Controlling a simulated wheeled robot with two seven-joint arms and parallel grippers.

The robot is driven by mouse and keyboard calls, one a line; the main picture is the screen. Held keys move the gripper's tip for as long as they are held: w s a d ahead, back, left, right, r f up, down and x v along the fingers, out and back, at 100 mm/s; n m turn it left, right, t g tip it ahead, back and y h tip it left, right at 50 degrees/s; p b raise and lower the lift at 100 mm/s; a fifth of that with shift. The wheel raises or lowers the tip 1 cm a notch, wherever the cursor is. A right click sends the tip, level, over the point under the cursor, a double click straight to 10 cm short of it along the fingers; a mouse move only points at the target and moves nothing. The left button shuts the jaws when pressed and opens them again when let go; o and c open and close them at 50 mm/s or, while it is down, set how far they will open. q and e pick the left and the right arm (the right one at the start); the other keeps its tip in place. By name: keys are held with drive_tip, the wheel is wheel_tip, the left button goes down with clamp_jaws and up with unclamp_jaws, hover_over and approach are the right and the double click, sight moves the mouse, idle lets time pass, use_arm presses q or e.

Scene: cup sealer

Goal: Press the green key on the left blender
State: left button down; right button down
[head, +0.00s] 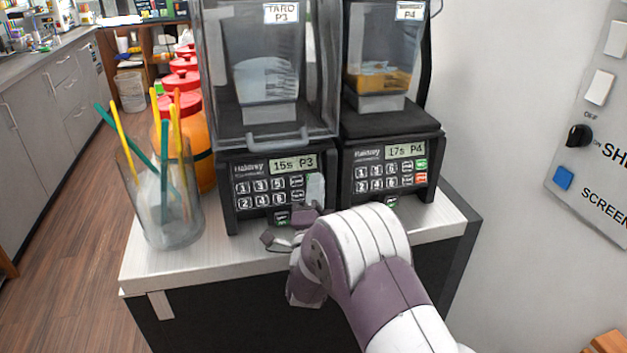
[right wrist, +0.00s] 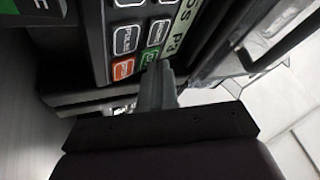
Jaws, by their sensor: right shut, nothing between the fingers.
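The left blender (head: 268,90) has a black base with a keypad (head: 262,190) and a display reading 15s P3. My right gripper (head: 316,186) is shut and empty, at the right side of this keypad, hiding the keys there in the head view. In the right wrist view, the green key (right wrist: 151,56) shows beside an orange-red key (right wrist: 124,70). The closed fingertips (right wrist: 164,68) are right by the green key and overlap its edge in the picture. I cannot tell whether they touch it. My left gripper is not in view.
A right blender (head: 385,100) with a display reading 17s P4 stands close beside. A clear cup with coloured straws (head: 165,215) stands left on the counter, with orange red-lidded bottles (head: 200,165) behind. A wall switch panel (head: 595,130) is at the right.

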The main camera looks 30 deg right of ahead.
drive_tip(key=shift+w, duration=0.1)
idle(0.4)
drive_tip(key=shift+s+a+r, duration=0.15)
drive_tip(key=shift+s+r, duration=0.1)
drive_tip(key=shift+s, duration=0.5)
drive_tip(key=s, duration=0.1)
drive_tip(key=s+r, duration=0.1)
drive_tip(key=s, duration=0.1)
drive_tip(key=s+a+p, duration=0.1)
drive_tip(key=shift+s+a+r, duration=0.1)
drive_tip(key=shift+s+r, duration=0.15)
drive_tip(key=shift+s, duration=0.05)
idle(0.5)
